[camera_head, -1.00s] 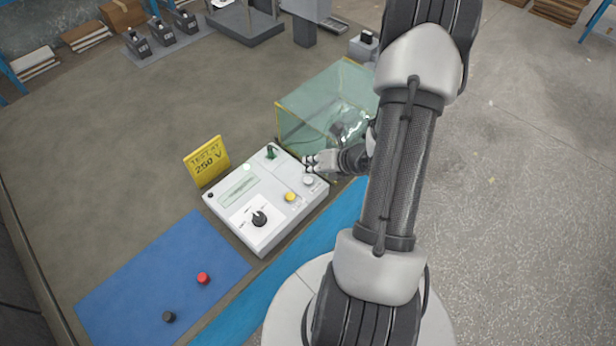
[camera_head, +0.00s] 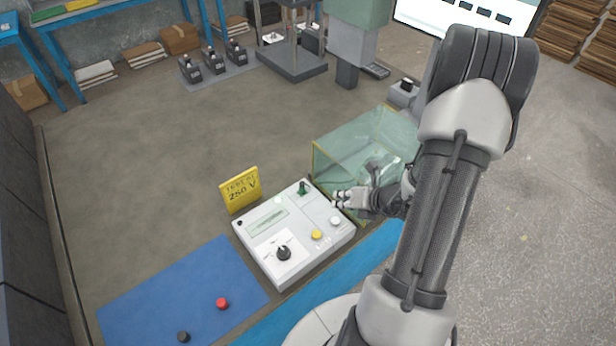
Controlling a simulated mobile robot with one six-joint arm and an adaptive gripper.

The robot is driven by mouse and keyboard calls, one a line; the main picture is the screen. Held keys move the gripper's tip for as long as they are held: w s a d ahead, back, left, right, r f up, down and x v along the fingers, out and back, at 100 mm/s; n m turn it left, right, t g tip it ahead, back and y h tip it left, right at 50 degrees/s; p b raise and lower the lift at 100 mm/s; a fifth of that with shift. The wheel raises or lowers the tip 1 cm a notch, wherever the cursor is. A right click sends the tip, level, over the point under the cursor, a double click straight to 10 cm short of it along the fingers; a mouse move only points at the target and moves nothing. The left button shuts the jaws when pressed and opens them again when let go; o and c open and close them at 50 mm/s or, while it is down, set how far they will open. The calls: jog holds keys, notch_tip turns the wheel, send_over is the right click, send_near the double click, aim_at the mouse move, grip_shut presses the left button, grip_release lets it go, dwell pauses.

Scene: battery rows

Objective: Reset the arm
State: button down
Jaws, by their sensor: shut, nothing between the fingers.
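My arm (camera_head: 436,215) reaches up from the lower right and bends back down toward the bench. My gripper (camera_head: 340,203) is shut and empty, at the right edge of the white test box, near its white button. I cannot tell whether it touches the box. The white test box (camera_head: 268,259) has a black knob (camera_head: 284,253), a yellow button (camera_head: 317,235), a white button (camera_head: 336,220) and a green switch (camera_head: 303,187). Part of the wrist is hidden behind the arm link.
A clear glass case (camera_head: 350,150) stands just behind my gripper. A yellow "250 V" sign (camera_head: 240,190) stands behind the box. A blue mat (camera_head: 165,290) holds a red cap (camera_head: 222,303) and a black cap (camera_head: 183,337). Several batteries (camera_head: 213,61) stand in a row farther back. The bench's left middle is clear.

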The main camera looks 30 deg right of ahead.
jog(key=a+r+n+g+y, duration=0.4)
jog(key=a+r+n+y, duration=0.1)
jog(key=a+r+n, duration=1.6)
jog(key=s+a+r+n+h, duration=0.1)
jog(key=s+r+n+h, duration=0.2)
jog(key=s+n, duration=0.4)
jog(key=s+a+r+n+h, duration=0.2)
jog(key=s+n, duration=0.5)
jog(key=n, duration=0.8)
jog(key=shift+s+a+r+h, duration=0.3)
jog(key=shift+r+h, duration=0.5)
jog(key=shift+r, duration=0.2)
jog(key=c, duration=2.4)
grip_release()
